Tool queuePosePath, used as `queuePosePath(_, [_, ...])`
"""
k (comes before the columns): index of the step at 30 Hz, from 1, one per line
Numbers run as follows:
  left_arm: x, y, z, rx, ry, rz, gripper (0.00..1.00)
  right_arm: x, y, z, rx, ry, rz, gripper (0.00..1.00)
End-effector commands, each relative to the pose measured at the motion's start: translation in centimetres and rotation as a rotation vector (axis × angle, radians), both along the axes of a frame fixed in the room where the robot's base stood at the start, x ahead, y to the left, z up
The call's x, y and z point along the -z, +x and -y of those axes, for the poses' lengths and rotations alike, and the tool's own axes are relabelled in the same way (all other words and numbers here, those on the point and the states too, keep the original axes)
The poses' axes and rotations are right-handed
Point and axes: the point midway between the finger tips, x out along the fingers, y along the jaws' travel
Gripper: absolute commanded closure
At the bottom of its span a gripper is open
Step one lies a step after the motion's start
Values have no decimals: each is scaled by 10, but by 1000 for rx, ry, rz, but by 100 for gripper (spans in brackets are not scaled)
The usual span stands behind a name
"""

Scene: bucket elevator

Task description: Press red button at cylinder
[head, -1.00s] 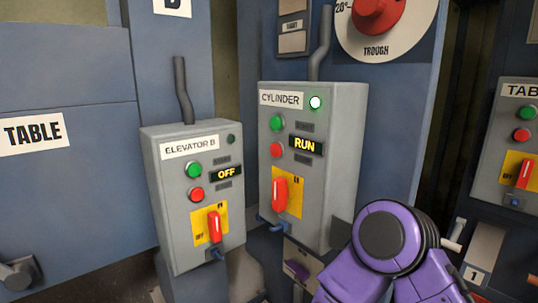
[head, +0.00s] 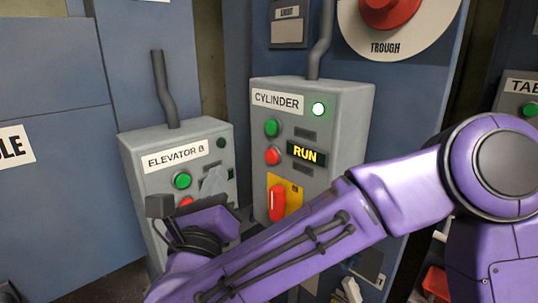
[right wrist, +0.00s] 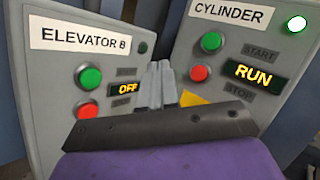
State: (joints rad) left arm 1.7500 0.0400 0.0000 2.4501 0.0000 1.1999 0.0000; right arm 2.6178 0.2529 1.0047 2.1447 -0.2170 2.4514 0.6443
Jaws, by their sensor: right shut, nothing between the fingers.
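The grey CYLINDER box (head: 349,110) stands right of centre in the head view, with a lit lamp and a RUN display (head: 306,154). Its red button (head: 272,156) sits below a green one (head: 271,128). The red button also shows in the right wrist view (right wrist: 200,73), just right of my fingertips. My right gripper (head: 215,178) is shut and empty, in front of the ELEVATOR B box, left of the red button and a little lower in the head view. The gap in depth is hard to tell. My left gripper is out of view.
The ELEVATOR B box (head: 140,150) adjoins on the left, its OFF display (right wrist: 127,89) showing in the wrist view. A red rotary handle (head: 277,202) on a yellow plate sits below the cylinder's red button. A TABLE box (head: 515,100) is at the far right.

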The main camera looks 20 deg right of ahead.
Motion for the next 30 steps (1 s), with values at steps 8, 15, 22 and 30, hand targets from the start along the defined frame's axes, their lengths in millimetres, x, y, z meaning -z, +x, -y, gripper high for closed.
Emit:
queuePosePath(8, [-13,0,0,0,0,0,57,-3,7,17,2,-1,-3,100])
queuePosePath(15, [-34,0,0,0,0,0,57,-4,19,51,3,-2,-5,100])
queuePosePath(22, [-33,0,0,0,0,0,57,1,28,76,1,-3,-3,100])
queuePosePath(30, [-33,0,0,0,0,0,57,1,31,83,0,-4,-3,100])
